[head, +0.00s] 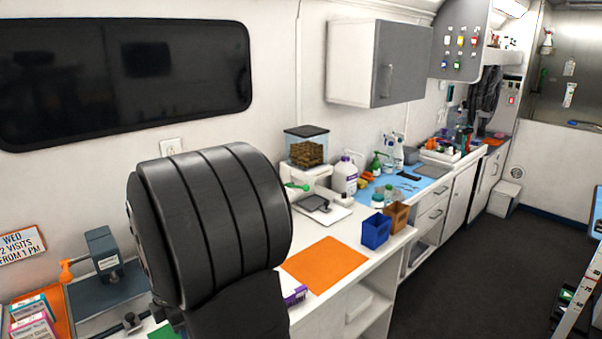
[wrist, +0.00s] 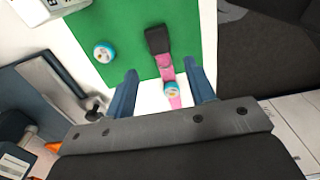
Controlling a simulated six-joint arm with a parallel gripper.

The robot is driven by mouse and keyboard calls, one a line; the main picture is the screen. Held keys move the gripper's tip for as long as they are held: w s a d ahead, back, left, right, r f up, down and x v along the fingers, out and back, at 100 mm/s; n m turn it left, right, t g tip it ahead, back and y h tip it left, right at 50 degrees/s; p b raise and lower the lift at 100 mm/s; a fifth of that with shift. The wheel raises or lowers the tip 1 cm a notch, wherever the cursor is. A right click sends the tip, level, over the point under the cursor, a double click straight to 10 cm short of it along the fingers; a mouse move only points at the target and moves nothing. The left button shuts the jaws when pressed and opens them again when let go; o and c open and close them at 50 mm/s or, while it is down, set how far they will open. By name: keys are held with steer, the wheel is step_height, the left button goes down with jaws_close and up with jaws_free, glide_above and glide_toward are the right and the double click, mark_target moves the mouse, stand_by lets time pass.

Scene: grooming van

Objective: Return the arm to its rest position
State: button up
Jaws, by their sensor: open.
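My gripper (wrist: 162,72) shows in the wrist view with two blue fingers spread apart, nothing held between them. Below it is a green mat (wrist: 125,25) on the white counter. A pink strap with a black end piece (wrist: 158,40) lies partly on the mat and runs between the fingers in the picture. A small round blue-rimmed item (wrist: 172,88) shows on the strap, and a similar round item (wrist: 104,52) sits on the mat to the left. In the head view my black arm blocks the middle of the counter, and the gripper is hidden.
A grey device on a dark base (head: 103,250) stands left of my arm, near boxes (head: 33,315). To the right are an orange mat (head: 325,262), a blue bin (head: 376,230), a brown bin (head: 397,216) and bottles (head: 345,177). A wall cabinet (head: 375,62) hangs above.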

step_height(320, 180, down, 7)
steer(key=shift+r, duration=2.35)
